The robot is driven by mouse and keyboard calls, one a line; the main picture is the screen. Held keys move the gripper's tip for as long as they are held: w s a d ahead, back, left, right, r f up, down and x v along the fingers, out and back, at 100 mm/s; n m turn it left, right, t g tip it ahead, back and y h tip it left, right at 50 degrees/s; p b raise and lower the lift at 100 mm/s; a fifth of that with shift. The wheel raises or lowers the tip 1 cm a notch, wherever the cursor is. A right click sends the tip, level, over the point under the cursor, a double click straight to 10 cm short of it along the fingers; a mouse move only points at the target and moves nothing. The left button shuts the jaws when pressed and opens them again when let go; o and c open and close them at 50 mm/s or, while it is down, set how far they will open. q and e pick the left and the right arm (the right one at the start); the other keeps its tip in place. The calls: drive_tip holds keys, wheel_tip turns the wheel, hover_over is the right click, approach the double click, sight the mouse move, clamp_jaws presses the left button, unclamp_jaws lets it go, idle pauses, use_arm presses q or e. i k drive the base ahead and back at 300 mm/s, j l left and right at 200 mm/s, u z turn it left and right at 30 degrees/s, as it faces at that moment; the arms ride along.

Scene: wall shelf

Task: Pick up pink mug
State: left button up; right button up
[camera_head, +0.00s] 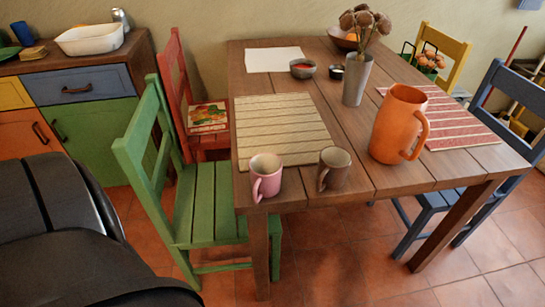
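A pink mug (266,178) stands upright at the near left part of the wooden table (360,183), by its front edge. Its handle faces the front, slightly left. A brown mug (334,169) stands upright to its right, a small gap apart. Neither of my grippers shows in the head view. Dark rounded parts at the lower left look like part of my own body.
An orange pitcher (395,124) stands right of the mugs. A striped placemat (281,130) lies behind them. A grey vase (356,79) with dried flowers stands farther back. A green chair (205,202) is at the table's left, a blue chair (505,95) at its right.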

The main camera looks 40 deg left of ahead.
sight(265, 168)
drive_tip(key=i+u, duration=0.15)
drive_tip(key=u, duration=0.25)
drive_tip(key=i+u, duration=0.2)
drive_tip(key=u, duration=1.05)
